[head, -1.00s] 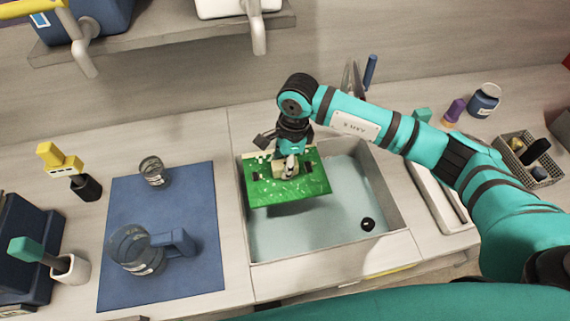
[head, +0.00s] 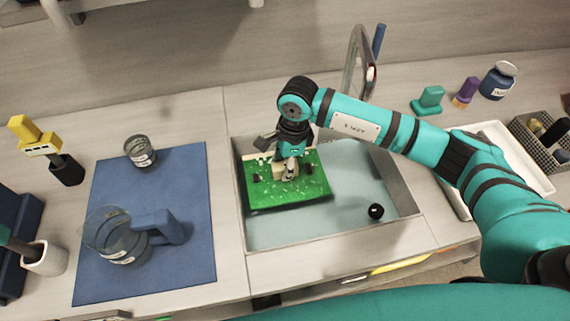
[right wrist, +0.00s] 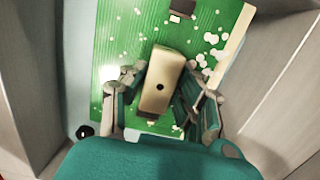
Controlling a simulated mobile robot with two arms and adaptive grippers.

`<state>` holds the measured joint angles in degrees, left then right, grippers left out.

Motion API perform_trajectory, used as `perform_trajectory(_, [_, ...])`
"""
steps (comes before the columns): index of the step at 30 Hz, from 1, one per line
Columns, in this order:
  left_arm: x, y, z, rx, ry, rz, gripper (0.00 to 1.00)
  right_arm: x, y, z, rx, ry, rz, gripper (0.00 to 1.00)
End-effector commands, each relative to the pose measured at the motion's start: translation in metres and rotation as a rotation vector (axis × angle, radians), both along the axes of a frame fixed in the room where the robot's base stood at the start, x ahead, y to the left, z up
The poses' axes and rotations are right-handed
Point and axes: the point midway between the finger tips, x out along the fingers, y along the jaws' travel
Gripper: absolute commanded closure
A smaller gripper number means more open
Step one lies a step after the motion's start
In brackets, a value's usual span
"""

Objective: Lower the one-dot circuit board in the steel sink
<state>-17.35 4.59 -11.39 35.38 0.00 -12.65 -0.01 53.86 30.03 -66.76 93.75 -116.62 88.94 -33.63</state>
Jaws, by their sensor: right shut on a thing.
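The green circuit board (head: 310,188) is in the left half of the steel sink (head: 402,190) in the head view, roughly level. My right gripper (head: 288,170) is above it, shut on the board's beige block, which has one dark dot. The right wrist view shows that block (right wrist: 160,85) between the two fingers of the right gripper (right wrist: 162,100), with the green board (right wrist: 125,40) around it. Whether the board touches the sink floor I cannot tell. My left gripper is not in view.
A black drain piece (head: 376,211) lies at the sink's right. The faucet (head: 358,60) stands behind. A blue mat (head: 190,265) with a beaker (head: 140,152) and a handled jug (head: 120,240) is to the left. A white tray (head: 500,135) is to the right.

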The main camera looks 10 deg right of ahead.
Motion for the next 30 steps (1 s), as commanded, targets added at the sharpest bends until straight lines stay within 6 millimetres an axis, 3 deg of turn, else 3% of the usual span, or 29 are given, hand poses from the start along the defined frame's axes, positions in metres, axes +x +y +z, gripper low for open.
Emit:
perform_trajectory(1, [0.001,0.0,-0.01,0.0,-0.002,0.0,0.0,0.0,0.0,-0.01,0.0,-0.001,0.0,1.0])
perform_trajectory(21, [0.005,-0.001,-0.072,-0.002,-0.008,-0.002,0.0,0.0,0.0,-0.077,0.001,-0.001,0.0,1.0])
perform_trajectory(30, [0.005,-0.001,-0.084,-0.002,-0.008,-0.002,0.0,0.0,0.0,-0.09,0.001,-0.001,0.0,1.0])
